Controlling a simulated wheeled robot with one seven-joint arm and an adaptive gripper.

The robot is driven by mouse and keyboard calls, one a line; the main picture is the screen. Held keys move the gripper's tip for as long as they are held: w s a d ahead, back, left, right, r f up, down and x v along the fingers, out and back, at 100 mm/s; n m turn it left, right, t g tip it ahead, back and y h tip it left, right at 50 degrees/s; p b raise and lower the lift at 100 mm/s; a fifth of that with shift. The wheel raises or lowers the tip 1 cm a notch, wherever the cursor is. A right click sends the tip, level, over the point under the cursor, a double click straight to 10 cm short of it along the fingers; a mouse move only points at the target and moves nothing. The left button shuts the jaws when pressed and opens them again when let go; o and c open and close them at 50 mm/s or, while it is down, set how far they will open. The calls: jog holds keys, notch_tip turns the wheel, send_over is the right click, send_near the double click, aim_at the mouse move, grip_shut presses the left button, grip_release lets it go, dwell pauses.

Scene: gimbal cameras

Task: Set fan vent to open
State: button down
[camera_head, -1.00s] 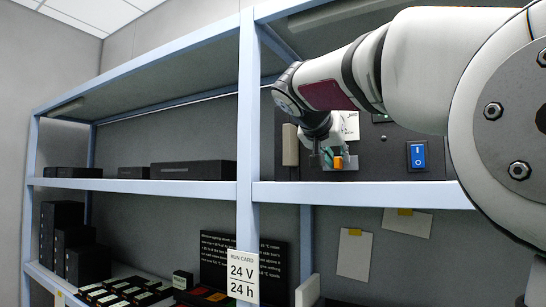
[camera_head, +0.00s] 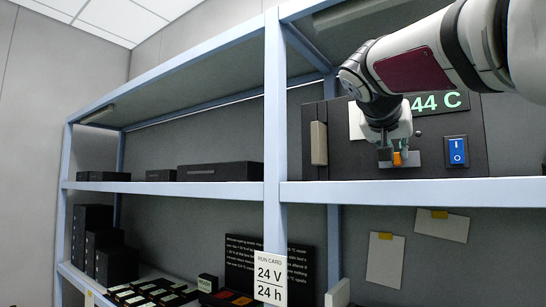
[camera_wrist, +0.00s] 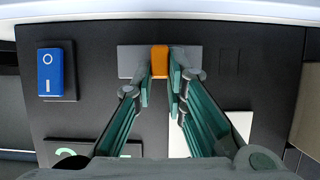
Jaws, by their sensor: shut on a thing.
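The fan vent control is an orange slider knob (camera_wrist: 159,61) on a grey track plate (camera_wrist: 190,58), set in a black panel (camera_wrist: 270,90). In the wrist view the knob sits near the middle of the plate, with grey track on both sides. My gripper (camera_wrist: 160,82) has its teal fingers closed around the knob, one on each side. In the head view my gripper (camera_head: 392,158) is at the front of the panel, and the orange knob (camera_head: 397,159) shows at its fingertips. Any open or closed marks by the track are not readable.
A blue rocker switch (camera_head: 457,151) is on the panel right of my gripper. A green display (camera_head: 440,101) reads "44 C", partly hidden by my arm. A beige handle (camera_head: 318,143) is at the panel's left. The shelf edge (camera_head: 400,193) runs just below.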

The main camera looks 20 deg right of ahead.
jog(key=c, duration=1.6)
grip_release()
jog(key=shift+s+d, duration=0.2)
jog(key=shift+s, duration=0.05)
jog(key=shift+w, duration=0.1)
jog(key=shift+s+a+r, duration=0.2)
jog(key=shift+a, duration=0.2)
jog(key=v, duration=1.1)
jog(key=shift+r, duration=0.1)
jog(key=s+a+f+n+g+y, duration=0.1)
jog(key=s+a+f+n+y, duration=0.2)
jog(key=f, duration=1.1)
jog(key=s+a+f+n+g+y, duration=0.1)
jog(key=s+a+f+n+y, duration=0.3)
jog(key=f, duration=0.9)
jog(key=s+a+f+n+g+y, duration=0.1)
jog(key=s+a+f+n+y, duration=0.2)
jog(key=s+a+f, duration=0.4)
notch_tip(320, 180, down, 8)
jog(key=shift+a+r+y, duration=0.15)
jog(key=shift+a+y, duration=0.25)
jog(key=shift+a, duration=0.3)
